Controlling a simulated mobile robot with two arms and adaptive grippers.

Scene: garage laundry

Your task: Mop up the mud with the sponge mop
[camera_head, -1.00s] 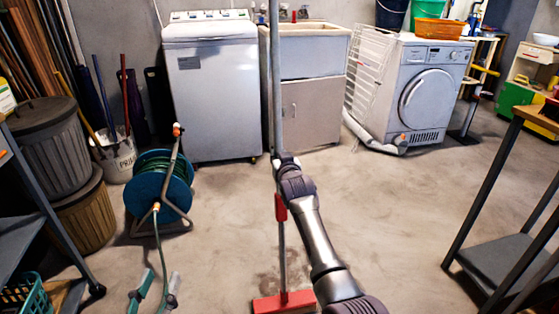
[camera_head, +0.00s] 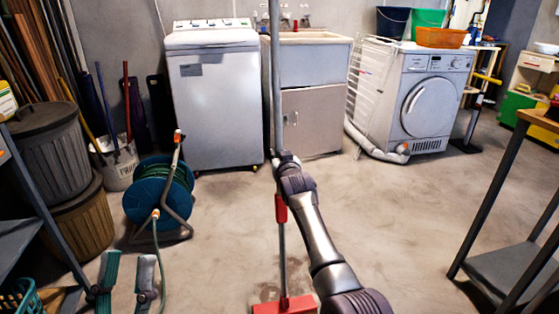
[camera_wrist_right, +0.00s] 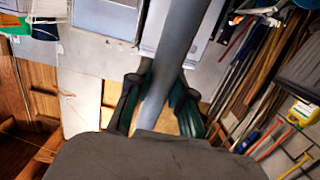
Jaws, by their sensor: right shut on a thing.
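The sponge mop stands upright in the head view, with a grey pole (camera_head: 276,75), a red grip and a red head (camera_head: 285,305) on the floor at the bottom edge. My right gripper (camera_head: 285,160) is shut around the pole. In the right wrist view the pole (camera_wrist_right: 172,65) passes between both fingers of my right gripper (camera_wrist_right: 160,110). A faint brown mud patch (camera_head: 268,291) lies on the floor beside the mop head, partly hidden by it. My left gripper (camera_head: 126,278) is open and empty at the lower left.
A hose reel (camera_head: 155,190) stands left, its hose running down beside my left gripper. Bins (camera_head: 50,150) and a shelf (camera_head: 25,215) line the left; a table (camera_head: 510,270) stands right. A washer (camera_head: 215,100), sink cabinet and dryer (camera_head: 425,100) are behind. The middle floor is clear.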

